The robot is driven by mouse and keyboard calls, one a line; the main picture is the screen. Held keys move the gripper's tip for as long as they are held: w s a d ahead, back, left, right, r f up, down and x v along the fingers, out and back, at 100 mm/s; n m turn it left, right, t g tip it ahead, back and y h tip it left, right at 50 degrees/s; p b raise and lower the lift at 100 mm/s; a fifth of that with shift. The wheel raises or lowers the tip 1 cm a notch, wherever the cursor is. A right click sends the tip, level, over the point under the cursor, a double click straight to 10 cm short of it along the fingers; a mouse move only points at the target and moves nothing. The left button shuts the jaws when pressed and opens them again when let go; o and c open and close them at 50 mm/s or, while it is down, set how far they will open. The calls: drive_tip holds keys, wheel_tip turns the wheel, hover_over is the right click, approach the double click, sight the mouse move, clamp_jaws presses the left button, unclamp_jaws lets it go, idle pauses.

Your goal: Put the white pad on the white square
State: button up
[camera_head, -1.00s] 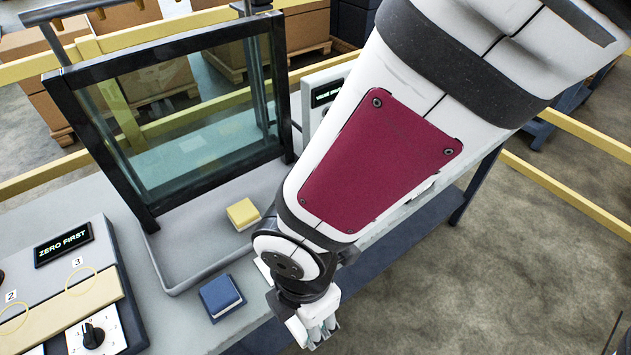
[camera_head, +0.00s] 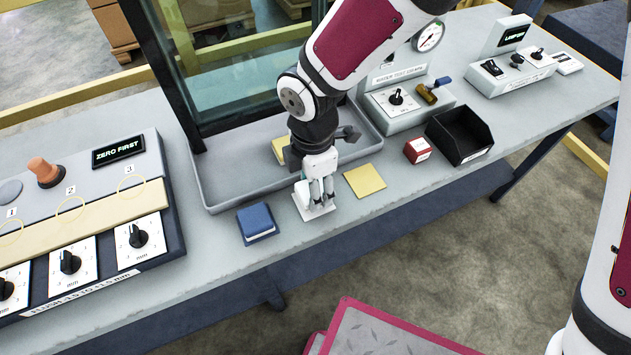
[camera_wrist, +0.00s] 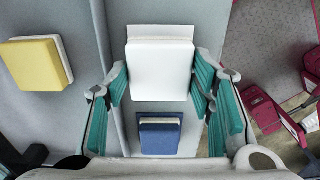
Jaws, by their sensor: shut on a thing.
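My gripper (camera_head: 319,198) points down at the bench, over a white patch (camera_head: 305,208) between the blue pad and the yellow square. In the wrist view its teal fingers stand on either side of the white pad (camera_wrist: 160,70), shut on it. An off-white strip (camera_wrist: 160,32) shows along the pad's far edge. I cannot tell whether that strip is the pad's side or the white square. In the head view my fingers cover much of the pad, so whether it touches the bench is unclear.
A blue pad (camera_head: 257,222) lies left of my gripper, and a flat yellow square (camera_head: 365,180) lies to the right. A yellow pad (camera_head: 280,148) is in the grey tray (camera_head: 225,207), partly hidden. A red block (camera_head: 417,150) and black bin (camera_head: 487,137) stand farther right.

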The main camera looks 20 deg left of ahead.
drive_tip(key=shift+f, duration=0.8)
drive_tip(key=o, duration=0.9)
drive_tip(key=shift+f, duration=0.15)
wheel_tip(320, 180, up, 12)
drive_tip(key=p, duration=0.1)
drive_tip(key=shift+r, duration=0.2)
